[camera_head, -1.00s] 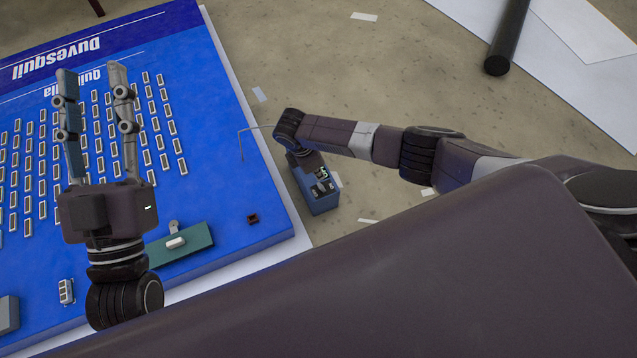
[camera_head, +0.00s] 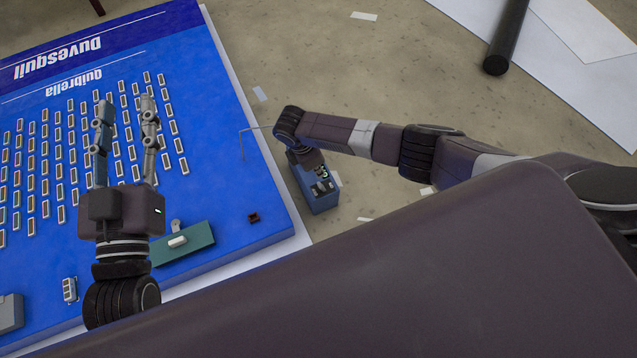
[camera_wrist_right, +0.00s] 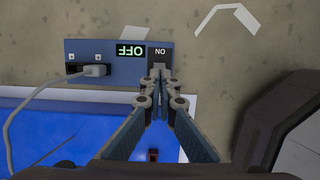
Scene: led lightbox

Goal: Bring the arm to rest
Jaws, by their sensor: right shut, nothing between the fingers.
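My left gripper (camera_head: 125,101) is open and empty above the blue board, its two fingers apart and pointing to the top of the picture. My right gripper (camera_wrist_right: 158,74) is shut and empty in the right wrist view. Its fingertips overlap the grey part marked ON on a blue box (camera_wrist_right: 95,48); I cannot tell whether they touch it.
The blue board (camera_head: 215,150) holds rows of small modules, a green plate (camera_head: 195,249) and a small dark red part (camera_head: 254,218). A grey cable (camera_wrist_right: 22,113) plugs into the box. A black cylinder (camera_head: 507,35) lies at the top right.

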